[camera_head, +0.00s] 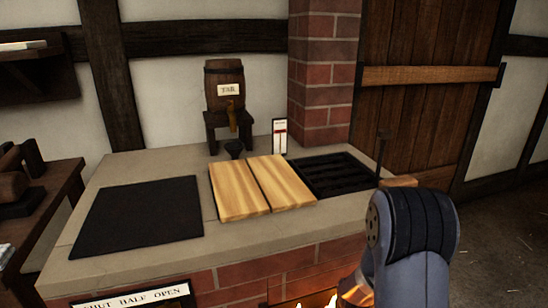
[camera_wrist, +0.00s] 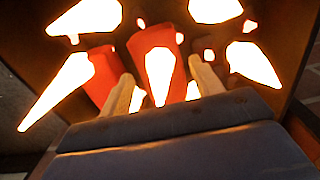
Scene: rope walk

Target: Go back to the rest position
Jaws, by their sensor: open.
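My gripper (camera_wrist: 163,82) shows in the wrist view with its two pale fingers apart and nothing between them that I can make out as held. Bright flames (camera_wrist: 160,72) and glowing red-orange pieces (camera_wrist: 104,78) fill the view just beyond the fingers. I cannot tell how far they are from the fingertips. In the head view my arm is low at the right, in front of the brick hearth (camera_head: 235,282). Its end reaches down beside the fire (camera_head: 312,302), and the fingers are hidden there.
The hearth top (camera_head: 150,170) carries a dark flat plate (camera_head: 140,215), two wooden boards (camera_head: 262,187) and a black grate (camera_head: 345,173). A tar barrel (camera_head: 224,88) stands on a small stool behind. A brick pillar (camera_head: 325,75) rises at the back. Open floor (camera_head: 495,235) lies at the right.

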